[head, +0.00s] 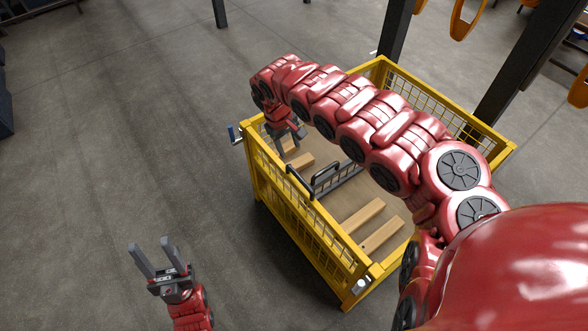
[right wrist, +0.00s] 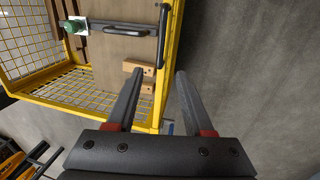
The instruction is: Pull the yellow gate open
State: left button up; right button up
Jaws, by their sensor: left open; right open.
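The yellow mesh gate (head: 300,232) is the near left side of a yellow cage. It stands upright and looks closed against the neighbouring sides. A black handle (head: 299,183) sits at its top edge; a black handle also shows in the right wrist view (right wrist: 162,36). My right gripper (head: 291,139) is open and empty over the cage's left corner, behind the handle in the head view. In the right wrist view, its fingers (right wrist: 160,74) point towards the yellow rail, with no visible grip. My left gripper (head: 154,250) is open and empty, left of the cage.
Wooden slats (head: 361,215) lie on the cage floor. A dark post (head: 396,28) stands behind the cage, and orange hooped parts (head: 467,20) are at the top right. The grey floor (head: 110,140) left of the cage is clear.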

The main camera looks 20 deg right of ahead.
aim_at(297, 175)
jog(key=x, duration=1)
jog(key=b+x, duration=0.1)
jog(key=x, duration=0.4)
jog(key=shift+a+f, duration=0.25)
jog(key=shift+f, duration=0.05)
jog(key=shift+d+f, duration=0.2)
jog(key=shift+f, duration=0.3)
grip_shut()
